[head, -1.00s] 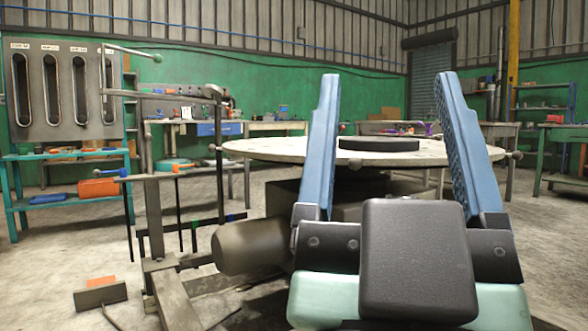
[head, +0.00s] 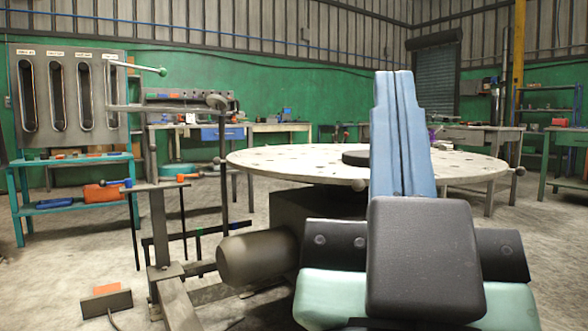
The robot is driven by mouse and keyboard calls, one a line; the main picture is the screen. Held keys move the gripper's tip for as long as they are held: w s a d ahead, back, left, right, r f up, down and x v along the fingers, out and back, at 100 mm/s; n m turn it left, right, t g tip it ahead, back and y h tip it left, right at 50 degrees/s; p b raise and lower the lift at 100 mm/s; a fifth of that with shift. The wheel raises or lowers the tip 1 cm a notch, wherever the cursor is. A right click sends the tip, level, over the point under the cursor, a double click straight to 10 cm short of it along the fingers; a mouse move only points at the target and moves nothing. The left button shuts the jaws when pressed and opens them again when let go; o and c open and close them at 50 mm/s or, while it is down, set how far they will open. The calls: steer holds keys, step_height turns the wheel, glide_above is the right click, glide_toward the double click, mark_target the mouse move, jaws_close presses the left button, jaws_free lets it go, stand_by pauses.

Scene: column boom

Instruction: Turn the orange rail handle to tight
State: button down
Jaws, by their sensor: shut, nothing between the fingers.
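A small orange handle (head: 187,177), likely the rail handle, sits on the column boom at centre left. It is too small to tell whether it is tight or loose. My gripper (head: 393,76) stands upright at centre right, with its two blue fingers together and nothing between them. In the picture it is well to the right of the orange handle and apart from it. The column boom (head: 160,235) stands on the floor at the left.
A round perforated table (head: 270,161) with ball knobs spans the middle, partly behind my fingers. A grey motor (head: 255,258) lies below it. A blue handle (head: 128,183) is left of the orange one. A pedal (head: 105,301) with an orange top lies on the floor at lower left.

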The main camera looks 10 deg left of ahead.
step_height(320, 180, up, 27)
steer(key=p, duration=2.4)
steer(key=shift+p, duration=0.3)
